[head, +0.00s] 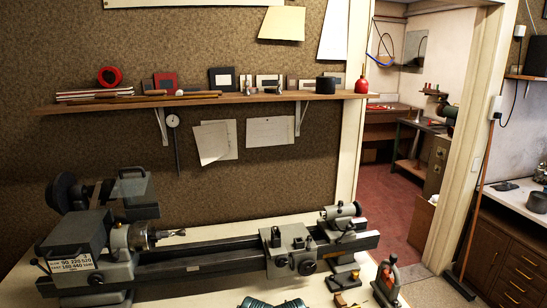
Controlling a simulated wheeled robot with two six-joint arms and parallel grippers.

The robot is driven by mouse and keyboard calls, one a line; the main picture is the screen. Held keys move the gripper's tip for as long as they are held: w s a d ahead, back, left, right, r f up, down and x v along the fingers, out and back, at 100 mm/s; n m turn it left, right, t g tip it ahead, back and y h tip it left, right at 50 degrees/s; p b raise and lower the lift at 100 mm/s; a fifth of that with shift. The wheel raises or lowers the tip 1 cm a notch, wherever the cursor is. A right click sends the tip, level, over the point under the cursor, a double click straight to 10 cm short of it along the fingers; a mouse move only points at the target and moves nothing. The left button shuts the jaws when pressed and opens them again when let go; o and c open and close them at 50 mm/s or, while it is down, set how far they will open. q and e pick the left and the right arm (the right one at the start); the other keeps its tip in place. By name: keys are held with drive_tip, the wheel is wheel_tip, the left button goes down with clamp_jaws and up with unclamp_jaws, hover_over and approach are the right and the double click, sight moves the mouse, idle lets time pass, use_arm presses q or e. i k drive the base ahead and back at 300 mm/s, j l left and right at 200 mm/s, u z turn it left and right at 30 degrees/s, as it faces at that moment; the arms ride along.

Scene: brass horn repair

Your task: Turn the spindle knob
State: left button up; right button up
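A grey bench lathe (200,261) stands on the pale bench. Its headstock (75,240) is at the left, with a label plate on the front and a dark wheel (62,192) behind. A chuck (138,237) on the headstock holds a pointed metal piece facing right. Small knobs show on the carriage (290,252), and a round handwheel shows on the tailstock (343,213). I cannot tell which of these knobs is the spindle knob. Neither of my grippers is in view.
A clamp-like tool with a red handle (387,281) and small blocks stand right of the lathe. A teal ribbed object (274,303) is cut off at the bottom edge. A wooden shelf (200,101) runs above. A doorway opens at right, beside a brown cabinet (500,250).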

sight(95, 279)
drive_tip(key=k+j+u, duration=0.15)
drive_tip(key=j+u, duration=0.8)
drive_tip(key=k+u, duration=0.1)
drive_tip(key=k, duration=0.35)
